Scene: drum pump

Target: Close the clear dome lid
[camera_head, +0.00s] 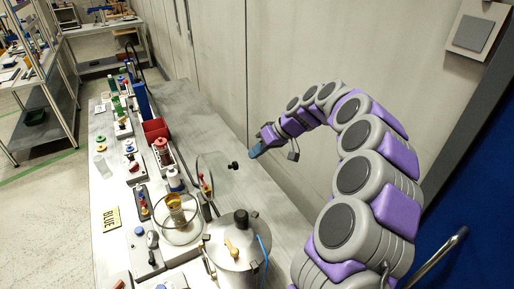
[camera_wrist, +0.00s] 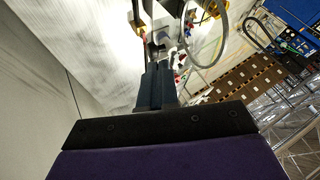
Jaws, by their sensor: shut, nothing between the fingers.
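The clear dome lid (camera_head: 208,172) stands tilted up in the head view, with a black knob (camera_head: 233,166) on its right side. Below it is a clear round bowl (camera_head: 180,236) with an amber item inside. My gripper (camera_head: 254,153) is to the right of the knob, apart from it, with its fingers pointing left. In the wrist view my gripper's dark fingers (camera_wrist: 157,86) are together and empty. A curved clear rim (camera_wrist: 207,52), which looks like the lid's, shows beyond and to the right of the fingertips.
A steel pot (camera_head: 232,252) with a black top knob stands right of the bowl. Several bottles and small devices line the bench's left side, with a red bin (camera_head: 155,130) farther back. The wall (camera_head: 240,75) runs close along the right. Bare bench (camera_head: 190,97) shows at the far end.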

